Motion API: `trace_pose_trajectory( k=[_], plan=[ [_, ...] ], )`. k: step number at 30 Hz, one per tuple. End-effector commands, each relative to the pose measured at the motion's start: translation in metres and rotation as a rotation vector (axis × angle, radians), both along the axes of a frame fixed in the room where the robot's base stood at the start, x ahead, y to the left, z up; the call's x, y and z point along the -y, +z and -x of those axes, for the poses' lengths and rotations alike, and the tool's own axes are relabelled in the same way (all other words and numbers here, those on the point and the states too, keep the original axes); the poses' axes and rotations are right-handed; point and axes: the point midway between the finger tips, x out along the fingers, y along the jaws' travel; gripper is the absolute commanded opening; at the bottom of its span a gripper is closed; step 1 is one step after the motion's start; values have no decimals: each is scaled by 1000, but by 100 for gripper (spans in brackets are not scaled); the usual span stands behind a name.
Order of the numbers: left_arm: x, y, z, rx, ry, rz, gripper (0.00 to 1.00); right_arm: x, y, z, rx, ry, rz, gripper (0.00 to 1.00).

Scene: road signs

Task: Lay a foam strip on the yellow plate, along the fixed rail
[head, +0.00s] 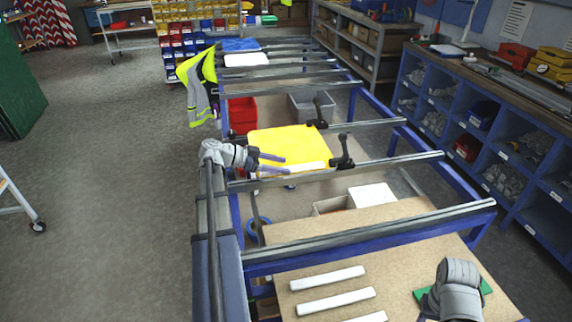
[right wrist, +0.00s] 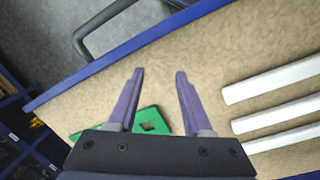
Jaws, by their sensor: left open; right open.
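The yellow plate (head: 290,141) lies across the rails of the frame. A white foam strip (head: 309,166) lies on the plate's near edge, along the fixed rail (head: 380,165). My left gripper (head: 284,165) is open at the strip's left end; whether its fingers touch the strip is unclear. Several more white foam strips (head: 327,278) lie on the tan board at the front, and they also show in the right wrist view (right wrist: 275,80). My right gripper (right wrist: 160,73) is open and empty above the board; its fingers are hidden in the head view.
A green piece with a square hole (right wrist: 120,126) lies on the tan board (head: 400,268) near my right gripper. Black clamps (head: 342,153) stand by the plate's right side. A red bin (head: 242,114) and grey bin (head: 305,106) sit behind. Shelves (head: 485,125) line the right.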

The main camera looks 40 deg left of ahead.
Motion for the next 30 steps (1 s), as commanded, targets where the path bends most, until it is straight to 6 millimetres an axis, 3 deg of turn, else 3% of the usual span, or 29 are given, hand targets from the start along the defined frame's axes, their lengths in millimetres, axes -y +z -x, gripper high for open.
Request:
trace_pose_trajectory(
  k=[1,9,15,30],
  plan=[
    [-8,9,9,0,5,0,63,0,9,0,0,0,0,50],
    [-39,29,47,-1,3,1,63,0,29,0,0,0,0,50],
    [-52,36,64,0,2,0,63,0,36,0,0,0,0,50],
    [-55,37,69,0,0,0,63,0,37,0,0,0,0,50]
  ],
)
